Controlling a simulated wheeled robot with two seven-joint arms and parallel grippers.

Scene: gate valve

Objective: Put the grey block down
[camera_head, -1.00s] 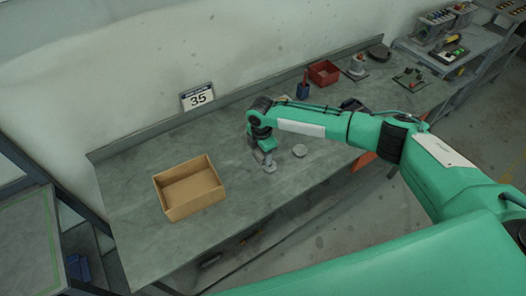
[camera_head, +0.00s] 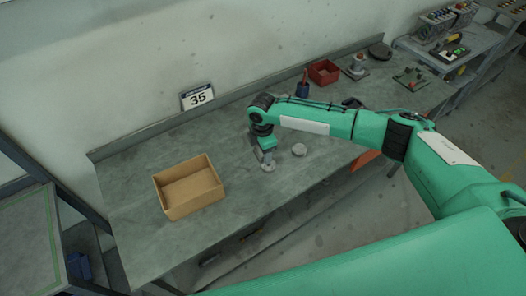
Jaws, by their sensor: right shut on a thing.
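My right gripper (camera_head: 267,158) points down over the middle of the grey workbench (camera_head: 240,195). It is shut on a small grey piece, the grey block (camera_head: 268,168), of which only the lower part shows below the fingers. The block is at or very near the bench top; I cannot tell whether it touches. A separate round light-grey piece (camera_head: 299,150) lies on the bench just right of the gripper. My left gripper is not in view.
An open cardboard box (camera_head: 188,206) stands left of the gripper, with clear bench between. A red bin (camera_head: 324,72) and a dark blue holder (camera_head: 303,90) are farther back right.

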